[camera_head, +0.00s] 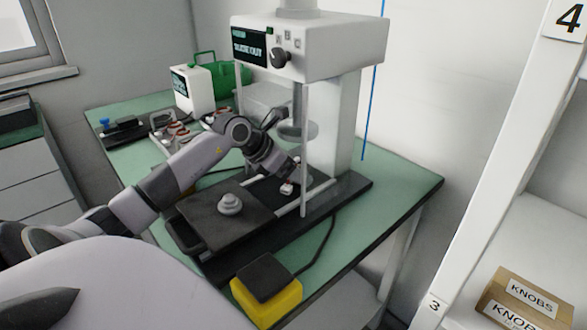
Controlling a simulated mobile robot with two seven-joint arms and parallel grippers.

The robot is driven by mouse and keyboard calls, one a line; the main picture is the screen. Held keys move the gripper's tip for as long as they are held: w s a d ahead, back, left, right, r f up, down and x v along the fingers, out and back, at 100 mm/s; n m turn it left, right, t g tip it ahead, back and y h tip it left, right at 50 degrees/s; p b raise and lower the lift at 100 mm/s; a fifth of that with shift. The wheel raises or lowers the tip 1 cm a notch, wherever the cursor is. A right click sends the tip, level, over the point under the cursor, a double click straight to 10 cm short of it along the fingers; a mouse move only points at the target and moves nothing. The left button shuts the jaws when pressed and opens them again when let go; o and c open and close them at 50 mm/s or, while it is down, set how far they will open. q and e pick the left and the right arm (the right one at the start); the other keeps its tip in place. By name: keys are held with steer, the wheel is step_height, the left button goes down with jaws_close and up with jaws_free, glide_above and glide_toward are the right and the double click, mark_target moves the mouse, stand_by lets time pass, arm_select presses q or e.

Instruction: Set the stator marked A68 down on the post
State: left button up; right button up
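My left arm comes in from the left and reaches across the test machine. Its gripper (290,176) points down between the machine's front rods, below the press head. A small whitish piece with a bit of red (287,188) shows at the fingertips. I cannot tell whether it is held, and no A68 mark is legible. A grey stepped round piece, which looks like the post (230,205), stands on the dark slide plate (215,222), left of and nearer than the gripper. Several stators with reddish windings (177,129) lie in a grey tray at the back left. My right gripper is out of view.
The white press (340,50) has a screen (249,47) that seems to read "SLIDE OUT". Its vertical rods (304,150) stand close to my gripper. A yellow box with a dark top (268,300) sits at the green table's front edge. A shelf with a KNOBS box (520,300) stands right.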

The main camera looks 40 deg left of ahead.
arm_select(q)
steer(key=shift+r, duration=0.1)
steer(key=shift+s+a+r, duration=0.1)
steer(key=shift+s+r, duration=0.05)
steer(key=shift+r, duration=0.05)
steer(key=v, duration=1.1)
steer(key=shift+s+r+b, duration=0.2)
steer(key=shift+r+b, duration=0.05)
steer(key=shift+b, duration=0.2)
